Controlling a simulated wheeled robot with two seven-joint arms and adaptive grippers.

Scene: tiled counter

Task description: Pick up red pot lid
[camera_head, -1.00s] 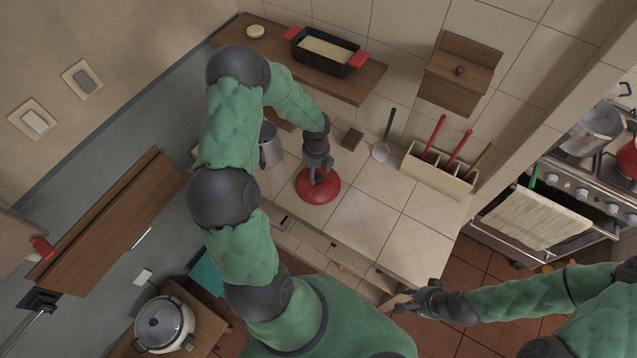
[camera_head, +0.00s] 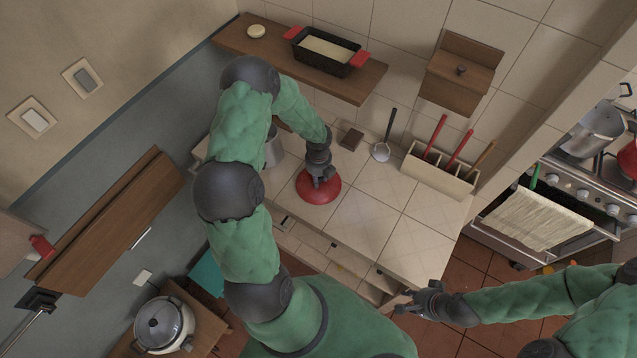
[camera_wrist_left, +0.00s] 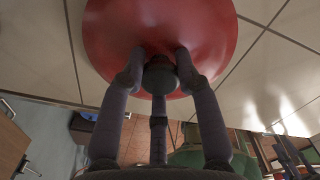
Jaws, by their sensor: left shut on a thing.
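The red pot lid (camera_head: 319,188) is at the front left of the tiled counter. My left gripper (camera_head: 322,180) comes down on it from above. In the left wrist view the red lid (camera_wrist_left: 160,25) fills the top, and the fingers of my left gripper (camera_wrist_left: 160,78) are closed around its dark knob (camera_wrist_left: 160,76). I cannot tell whether the lid is resting on the counter or slightly off it. My right gripper (camera_head: 408,302) is empty in front of the counter's right corner; its finger opening is too small to judge.
A metal pot (camera_head: 273,148) stands behind my left arm. A ladle (camera_head: 382,150) and a utensil holder (camera_head: 440,172) are at the back of the counter. A wooden shelf (camera_head: 230,40) carries a black baking dish (camera_head: 326,52). The counter right of the lid is clear.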

